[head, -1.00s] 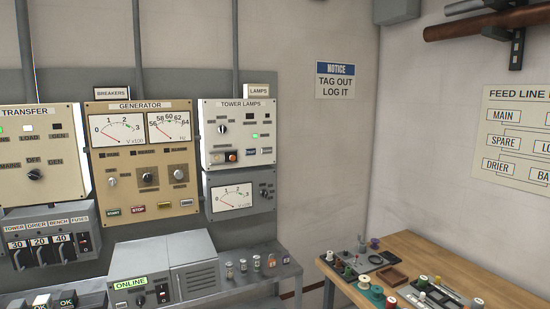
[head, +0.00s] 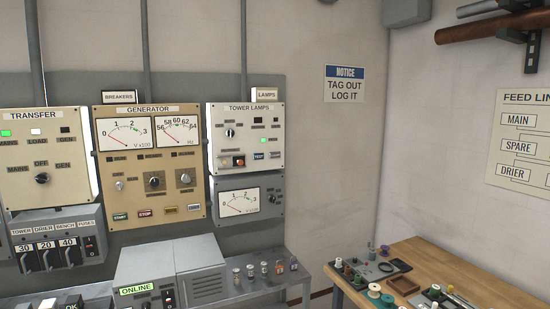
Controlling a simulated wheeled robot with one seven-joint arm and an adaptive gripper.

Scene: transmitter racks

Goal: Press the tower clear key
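The cream TOWER LAMPS panel (head: 246,110) is mounted on the grey backboard, right of the generator panel. It carries a dark rotary knob (head: 230,133), small indicator windows with one lit green (head: 263,139), and a lower row of controls. That row has an orange-red button (head: 239,161), a blue key (head: 258,156) and a grey key (head: 274,155). The lettering on these keys is too small to read, so I cannot tell which is the clear key. Below is a grey meter panel (head: 233,184) with its needle near 0. My gripper is not in view.
The tan GENERATOR panel (head: 133,218) and TRANSFER panel (head: 60,199) are to the left. A grey bench (head: 225,297) with a grey ONLINE unit (head: 205,285) and small items projects below the panels. A wooden table (head: 450,262) with spools and tools stands at the right.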

